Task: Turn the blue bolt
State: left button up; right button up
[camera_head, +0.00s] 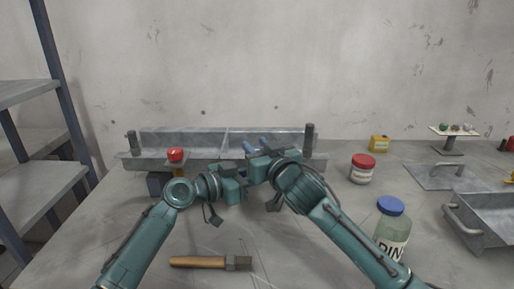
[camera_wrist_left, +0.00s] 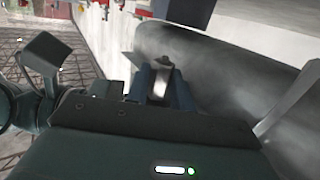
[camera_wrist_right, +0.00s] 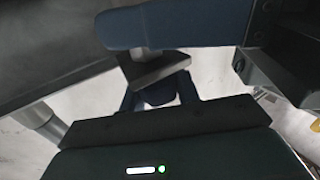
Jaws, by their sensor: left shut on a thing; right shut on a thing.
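The grey metal trough (camera_head: 190,142) of the positioner stands along the wall at the back of the table. My left gripper (camera_head: 242,177) and right gripper (camera_head: 259,160) are close together at its front side, right of its middle. A blue part, seemingly the blue bolt (camera_head: 250,147), shows just behind them, mostly hidden. In the left wrist view, my fingers are closed on a grey metal part (camera_wrist_left: 159,82) beside the trough's curved grey surface. In the right wrist view, my fingers are closed around a blue piece (camera_wrist_right: 157,95), seemingly the bolt, below a thick blue bar (camera_wrist_right: 185,25).
A red knob (camera_head: 176,155) sits at the trough's left front. A wooden-handled brush (camera_head: 205,262) lies in front. A blue-lidded jar (camera_head: 391,225) stands close to my right forearm, with a red-lidded jar (camera_head: 363,170) behind. A metal tray (camera_head: 485,218) is at right, shelves (camera_head: 38,150) at left.

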jog(key=shift+a+r+m+h, duration=0.1)
jog(key=shift+r+m+h, duration=0.05)
jog(key=shift+m+h, duration=0.3)
jog(key=shift+t+h, duration=0.25)
jog(key=shift+t, duration=0.05)
jog(key=o, duration=1)
jog(key=shift+c, duration=0.2)
jog(key=v, duration=1.2)
